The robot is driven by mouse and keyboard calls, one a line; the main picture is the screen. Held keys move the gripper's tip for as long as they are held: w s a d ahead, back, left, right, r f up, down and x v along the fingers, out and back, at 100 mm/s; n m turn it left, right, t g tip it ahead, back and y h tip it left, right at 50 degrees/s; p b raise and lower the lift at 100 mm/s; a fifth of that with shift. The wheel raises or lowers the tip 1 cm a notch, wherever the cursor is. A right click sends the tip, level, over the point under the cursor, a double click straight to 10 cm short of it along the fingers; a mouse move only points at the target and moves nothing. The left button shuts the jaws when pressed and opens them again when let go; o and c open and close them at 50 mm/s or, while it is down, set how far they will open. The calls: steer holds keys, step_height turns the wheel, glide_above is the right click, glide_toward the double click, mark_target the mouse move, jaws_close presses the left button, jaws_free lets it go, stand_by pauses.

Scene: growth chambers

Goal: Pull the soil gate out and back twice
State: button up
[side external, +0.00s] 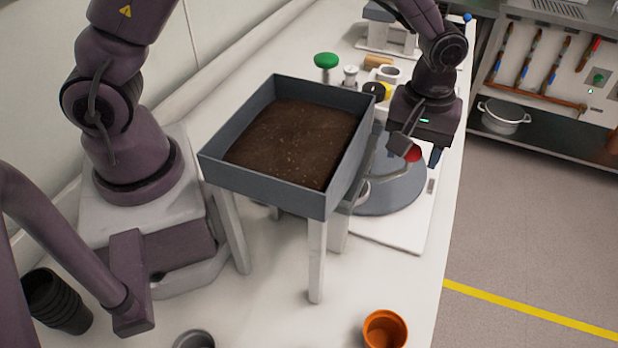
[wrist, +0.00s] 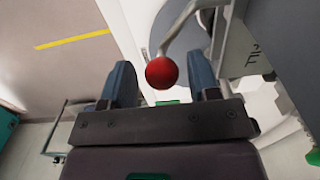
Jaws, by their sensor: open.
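A red ball knob (side external: 414,154) sits on a bent grey rod at the right side of the raised soil box (side external: 268,190). I take this to be the soil gate's handle; the gate plate itself is mostly hidden under the box. My gripper (side external: 419,152) points down at the knob, its jaws apart. In the wrist view the red knob (wrist: 162,72) appears between the two blue-grey fingertips of my gripper (wrist: 161,80), with gaps on both sides. It is not gripped. Dark soil (side external: 295,140) fills the box.
A round grey plate (side external: 392,192) on a white base lies below the knob. An orange pot (side external: 385,330) stands at the front. A green-topped item (side external: 326,62) and small jars stand behind the box. The bench's right edge drops to the floor with a yellow line (side external: 530,318).

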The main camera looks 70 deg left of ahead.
steer(key=shift+r, duration=3.9)
steer(key=s+a+r+m+t, duration=0.35)
steer(key=s+a+r, duration=0.35)
steer(key=s+r, duration=0.25)
steer(key=s+a+r+m+t, duration=0.2)
steer(key=s+a+m, duration=0.2)
steer(key=s, duration=0.6)
steer(key=shift+s+r+m, duration=0.2)
steer(key=shift+s+m, duration=0.05)
steer(key=shift+m, duration=0.5)
